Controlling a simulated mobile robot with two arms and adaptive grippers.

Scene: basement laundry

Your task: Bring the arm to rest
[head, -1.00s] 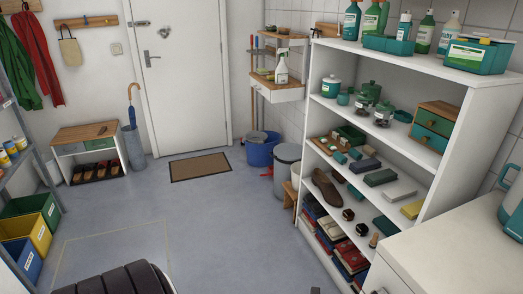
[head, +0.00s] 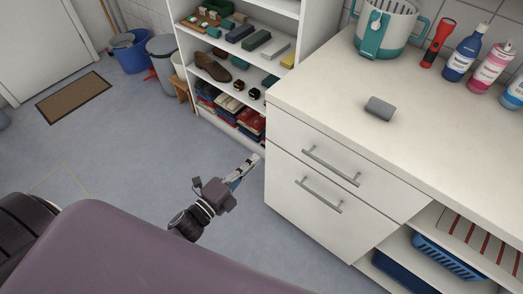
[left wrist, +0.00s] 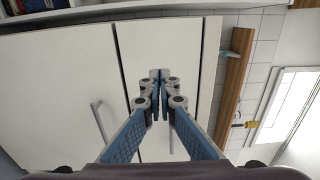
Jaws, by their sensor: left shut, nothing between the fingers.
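My left gripper (head: 248,167) is out over the floor in the head view, between the open shelf unit and the white drawer cabinet (head: 300,165). Its fingers are shut with nothing between them. In the left wrist view the closed fingertips (left wrist: 160,75) point at the white cabinet fronts (left wrist: 70,85), with a grey bar handle (left wrist: 98,120) to their left. I cannot tell whether they touch the cabinet. My right gripper is not in view.
A shelf unit (head: 285,8) stands behind. Blue baskets (head: 447,258) sit low at right. Floor at left is largely clear.

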